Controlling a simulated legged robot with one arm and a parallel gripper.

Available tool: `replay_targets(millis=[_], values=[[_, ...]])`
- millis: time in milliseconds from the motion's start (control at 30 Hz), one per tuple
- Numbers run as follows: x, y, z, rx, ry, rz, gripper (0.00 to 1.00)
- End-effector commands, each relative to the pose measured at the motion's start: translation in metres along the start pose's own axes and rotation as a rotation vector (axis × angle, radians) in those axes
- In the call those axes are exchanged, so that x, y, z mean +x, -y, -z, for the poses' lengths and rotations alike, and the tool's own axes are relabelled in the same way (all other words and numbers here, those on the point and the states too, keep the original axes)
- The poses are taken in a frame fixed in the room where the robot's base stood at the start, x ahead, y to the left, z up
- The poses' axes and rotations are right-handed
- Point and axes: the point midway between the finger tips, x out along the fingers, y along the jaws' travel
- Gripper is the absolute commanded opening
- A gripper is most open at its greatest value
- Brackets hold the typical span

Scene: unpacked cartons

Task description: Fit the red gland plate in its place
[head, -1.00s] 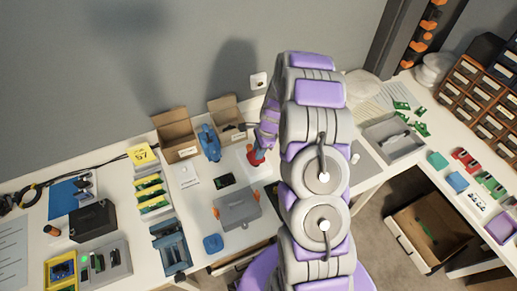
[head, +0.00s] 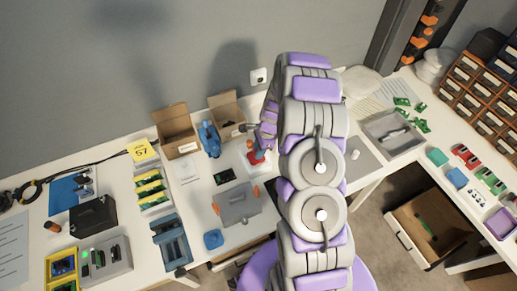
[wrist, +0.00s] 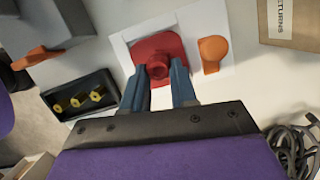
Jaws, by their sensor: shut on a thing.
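The red gland plate (wrist: 146,48) is a rounded square with a raised round knob at its middle. In the wrist view it is over a white card, and I cannot tell whether it touches the card. My gripper (wrist: 160,70) has its two blue-grey fingers shut on the knob. In the head view the red gland plate (head: 251,159) shows just left of my arm, with the fingers small and partly hidden. A grey enclosure (head: 240,205) with orange clips lies on the bench nearer to me, left of my arm; its corner also shows in the wrist view (wrist: 60,20).
An orange part (wrist: 212,52) sits on the white card beside the plate. A black tray with yellow parts (wrist: 80,100) lies close by. Open cartons (head: 176,132), a blue device (head: 210,139) and a grey bin (head: 388,136) also stand on the bench.

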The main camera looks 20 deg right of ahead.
Motion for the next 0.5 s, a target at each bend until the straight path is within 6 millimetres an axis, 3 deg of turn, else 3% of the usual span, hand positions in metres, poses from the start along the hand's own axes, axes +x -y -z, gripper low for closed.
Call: replay_targets(millis=[500], values=[[0.014, 0.000, 0.004, -0.001, -0.001, 0.000, 0.00]])
